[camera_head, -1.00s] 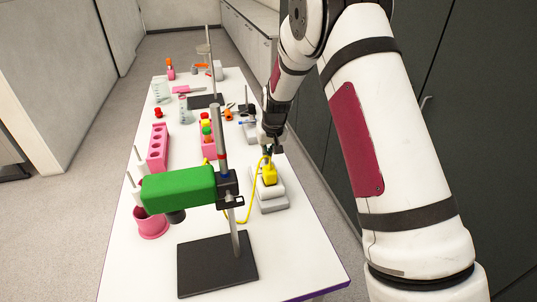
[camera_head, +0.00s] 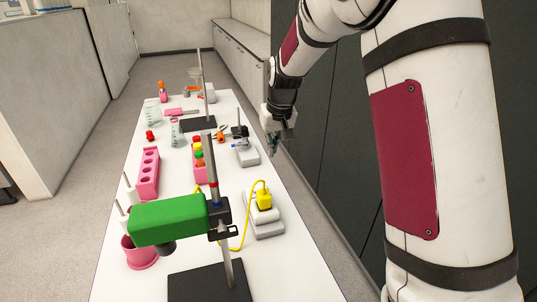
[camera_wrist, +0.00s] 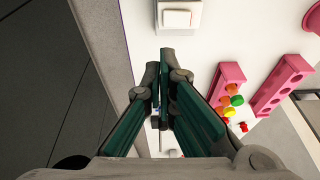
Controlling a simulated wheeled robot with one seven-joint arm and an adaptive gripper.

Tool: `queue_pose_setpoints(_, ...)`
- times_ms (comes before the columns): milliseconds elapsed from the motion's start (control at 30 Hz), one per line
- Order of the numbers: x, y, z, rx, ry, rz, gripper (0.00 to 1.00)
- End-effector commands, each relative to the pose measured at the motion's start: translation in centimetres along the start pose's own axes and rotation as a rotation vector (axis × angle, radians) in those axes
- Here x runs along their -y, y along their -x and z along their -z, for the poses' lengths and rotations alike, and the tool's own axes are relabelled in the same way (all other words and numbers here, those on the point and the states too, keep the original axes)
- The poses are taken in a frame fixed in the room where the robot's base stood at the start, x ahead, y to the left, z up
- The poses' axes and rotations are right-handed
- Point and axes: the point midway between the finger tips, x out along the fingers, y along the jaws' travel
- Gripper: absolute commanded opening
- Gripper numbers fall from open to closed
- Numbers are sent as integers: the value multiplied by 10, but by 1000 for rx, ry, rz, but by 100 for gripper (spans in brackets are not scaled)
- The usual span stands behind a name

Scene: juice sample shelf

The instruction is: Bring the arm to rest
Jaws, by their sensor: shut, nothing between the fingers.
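My gripper (camera_head: 274,142) hangs in the air near the right edge of the white table (camera_head: 115,238), above and apart from the things on it. In the wrist view its two dark green fingers (camera_wrist: 162,88) meet at the tips, shut and empty. My arm comes down from the upper right in the head view.
A yellow plug (camera_head: 264,198) with a yellow cable sits on a white block (camera_head: 268,227). A green clamped device (camera_head: 168,220) on a stand is in front. Pink racks (camera_head: 148,172), coloured-capped tubes and more stands fill the table. Dark cabinets (camera_head: 325,110) line the right.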

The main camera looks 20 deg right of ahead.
Motion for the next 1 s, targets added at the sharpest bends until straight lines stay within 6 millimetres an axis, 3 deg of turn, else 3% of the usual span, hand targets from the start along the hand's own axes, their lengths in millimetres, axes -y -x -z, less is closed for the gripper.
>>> queue_pose_setpoints(567,0,8,-2,-3,0,0,0)
queue_pose_setpoints(767,5,58,-22,-31,3,4,0)
queue_pose_setpoints(1000,14,134,-74,-73,7,8,0)
